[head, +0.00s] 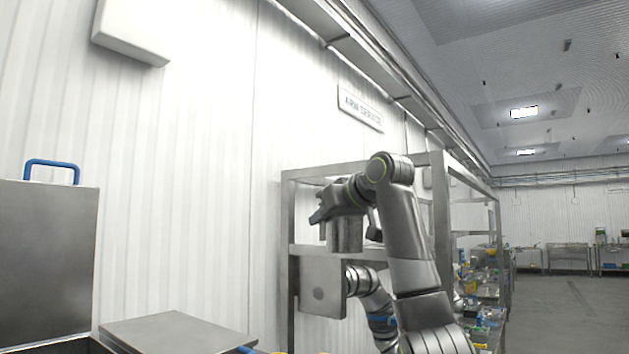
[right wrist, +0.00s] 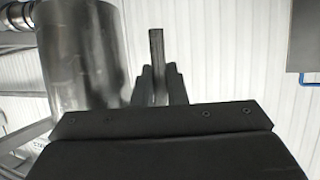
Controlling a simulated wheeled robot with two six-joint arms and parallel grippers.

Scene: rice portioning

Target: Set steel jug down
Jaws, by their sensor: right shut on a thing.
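The steel jug (head: 346,234) is a plain grey metal cylinder. It hangs upright by my right gripper (head: 323,208) in the head view, in front of the steel shelf frame. In the right wrist view the jug (right wrist: 85,60) fills the upper left, close beside the fingers. The right gripper (right wrist: 159,85) is shut there on a narrow upright bar, which looks like the jug's handle. The inside of the jug is hidden. I cannot see what lies directly under it. My left gripper does not show.
A steel shelf frame (head: 287,240) stands behind the jug. Cluttered shelves (head: 485,295) lie further right. The white wall (head: 215,200) is behind.

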